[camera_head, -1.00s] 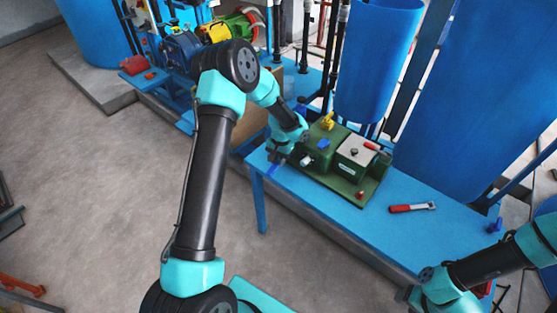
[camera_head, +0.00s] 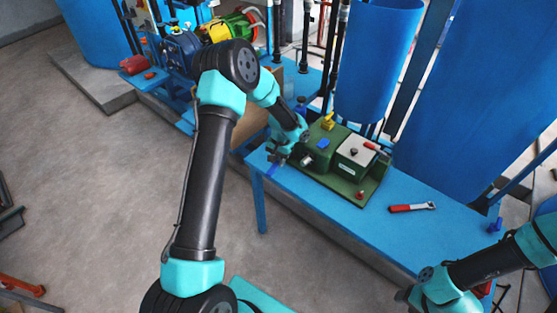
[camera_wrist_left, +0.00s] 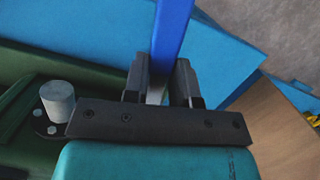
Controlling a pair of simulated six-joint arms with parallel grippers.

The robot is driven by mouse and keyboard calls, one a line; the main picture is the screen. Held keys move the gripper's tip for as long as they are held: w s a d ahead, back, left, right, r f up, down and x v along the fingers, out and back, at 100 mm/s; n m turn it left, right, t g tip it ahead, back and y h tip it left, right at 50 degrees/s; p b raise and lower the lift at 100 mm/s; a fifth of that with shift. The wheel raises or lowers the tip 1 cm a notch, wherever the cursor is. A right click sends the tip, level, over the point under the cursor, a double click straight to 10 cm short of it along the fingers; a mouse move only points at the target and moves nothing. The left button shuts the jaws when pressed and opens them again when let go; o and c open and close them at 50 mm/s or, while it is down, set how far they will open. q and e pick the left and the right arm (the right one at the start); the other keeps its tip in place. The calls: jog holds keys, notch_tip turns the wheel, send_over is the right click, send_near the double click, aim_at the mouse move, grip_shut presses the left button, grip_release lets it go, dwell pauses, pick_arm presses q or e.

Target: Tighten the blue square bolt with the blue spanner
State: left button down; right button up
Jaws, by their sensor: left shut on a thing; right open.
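My left gripper (camera_head: 277,158) is shut on the blue spanner (camera_head: 271,171), at the front left corner of the green machine (camera_head: 345,186). In the left wrist view the spanner (camera_wrist_left: 172,32) is a long blue bar between the two dark fingers of the gripper (camera_wrist_left: 160,72); its far end is out of frame. A small blue part (camera_head: 323,144) sits on top of the machine; I cannot tell whether it is the square bolt. My right gripper (camera_head: 404,295) is at the lower right, above the floor in front of the table, open and small in view.
The blue table (camera_head: 425,234) carries the green machine and a red-handled tool (camera_head: 412,207). Another small blue part (camera_head: 495,225) is at the table's right end. A tall blue tank (camera_head: 375,65) stands behind the machine. The table's front right is mostly clear.

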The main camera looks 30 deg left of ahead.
pick_arm(q)
jog(key=shift+f, duration=1.15)
jog(key=c, duration=0.8)
grip_release()
jog(key=shift+c, duration=0.2)
jog(key=w+r, duration=0.3)
jog(key=r, duration=1.4)
